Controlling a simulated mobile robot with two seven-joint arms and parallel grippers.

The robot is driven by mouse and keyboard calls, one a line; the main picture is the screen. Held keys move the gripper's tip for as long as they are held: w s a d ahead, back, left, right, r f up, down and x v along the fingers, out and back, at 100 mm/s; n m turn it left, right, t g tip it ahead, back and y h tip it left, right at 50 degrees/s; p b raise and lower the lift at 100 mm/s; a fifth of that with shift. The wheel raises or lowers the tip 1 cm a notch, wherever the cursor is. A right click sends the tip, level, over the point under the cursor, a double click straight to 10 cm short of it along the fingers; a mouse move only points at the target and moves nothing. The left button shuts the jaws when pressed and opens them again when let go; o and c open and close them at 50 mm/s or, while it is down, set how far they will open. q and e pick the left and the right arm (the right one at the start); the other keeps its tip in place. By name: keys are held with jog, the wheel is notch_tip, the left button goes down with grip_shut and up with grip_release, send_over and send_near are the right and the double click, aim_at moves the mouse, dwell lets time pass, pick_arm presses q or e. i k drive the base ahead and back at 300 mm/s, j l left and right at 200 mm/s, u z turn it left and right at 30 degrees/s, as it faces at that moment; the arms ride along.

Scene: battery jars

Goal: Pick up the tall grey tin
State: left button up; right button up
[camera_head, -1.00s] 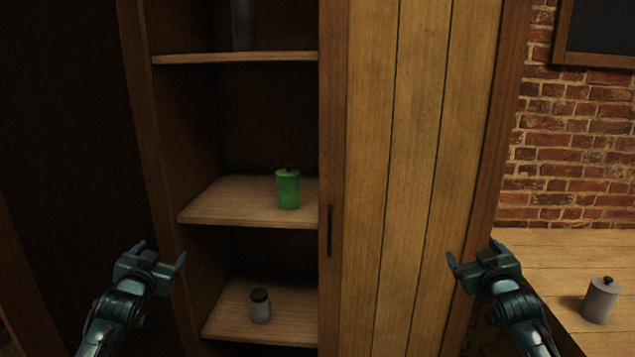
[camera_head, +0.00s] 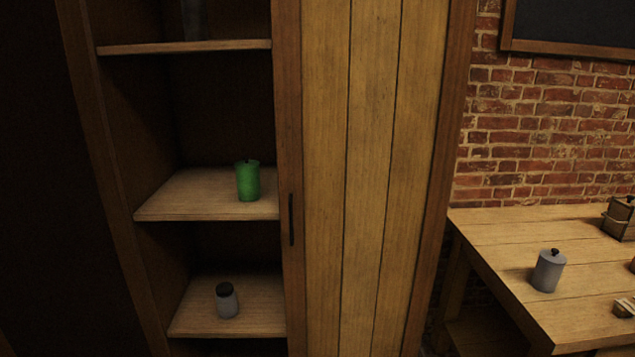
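A grey tin (camera_head: 548,271) with a dark knob on its lid stands upright on the wooden table at the right. A tall grey shape (camera_head: 193,20) stands on the top cupboard shelf, cut off by the top edge and dim, so I cannot tell its full form. A short grey jar (camera_head: 228,302) with a black lid stands on the lowest visible shelf. Neither of my grippers is in view.
A green tin (camera_head: 248,182) stands on the middle shelf. A closed plank door (camera_head: 372,180) covers the cupboard's right half. A wooden box (camera_head: 621,217) and small items lie at the right of the table (camera_head: 500,232). The table's left part is clear.

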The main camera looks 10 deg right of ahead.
aim_at(546, 276)
jog(key=z, duration=1.55)
jog(key=i+l+u, duration=0.15)
jog(key=i+l, duration=0.55)
jog(key=l, duration=0.15)
